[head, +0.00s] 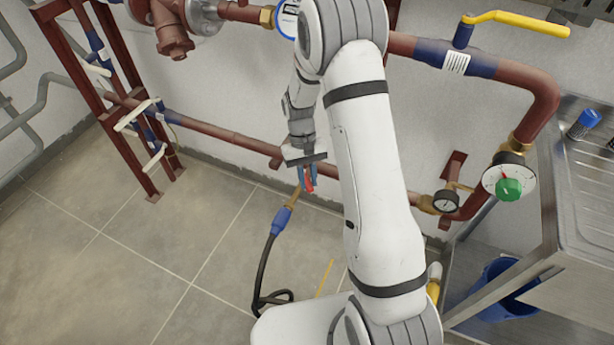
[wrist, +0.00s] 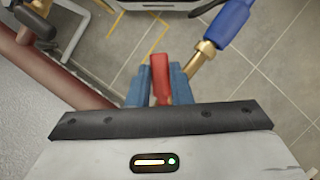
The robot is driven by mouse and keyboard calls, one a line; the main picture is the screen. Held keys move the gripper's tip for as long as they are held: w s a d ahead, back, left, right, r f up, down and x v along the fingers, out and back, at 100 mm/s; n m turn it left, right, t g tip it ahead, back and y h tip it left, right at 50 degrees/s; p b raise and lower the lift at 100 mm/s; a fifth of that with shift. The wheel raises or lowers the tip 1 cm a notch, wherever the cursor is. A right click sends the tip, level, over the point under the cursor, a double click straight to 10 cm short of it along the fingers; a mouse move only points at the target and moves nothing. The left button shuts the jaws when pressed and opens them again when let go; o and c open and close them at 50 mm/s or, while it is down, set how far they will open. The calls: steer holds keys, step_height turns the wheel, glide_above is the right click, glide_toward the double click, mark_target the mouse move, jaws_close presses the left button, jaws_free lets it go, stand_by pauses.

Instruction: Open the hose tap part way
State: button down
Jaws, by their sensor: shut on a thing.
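The hose tap has a red lever handle (wrist: 160,75), which sits between the two blue fingers of my gripper (wrist: 160,88) in the wrist view. My gripper is shut on this handle. In the head view my gripper (head: 307,178) is low in front of the wall pipe, with a bit of red between its fingers. The brass hose fitting (head: 293,197) comes out just below it and leads to a blue sleeve (head: 282,220) and a black hose (head: 262,270). In the wrist view the blue sleeve (wrist: 228,20) is at the upper right. The tap's body is mostly hidden by my gripper.
A red-brown pipe (head: 215,135) runs low along the wall behind my gripper. A steel bench (head: 590,215) stands far right. The tiled floor at left is clear.

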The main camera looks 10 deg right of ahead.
steer(key=shift+w, duration=0.1)
steer(key=c, duration=1.3)
jaws_free()
steer(key=shift+r, duration=0.1)
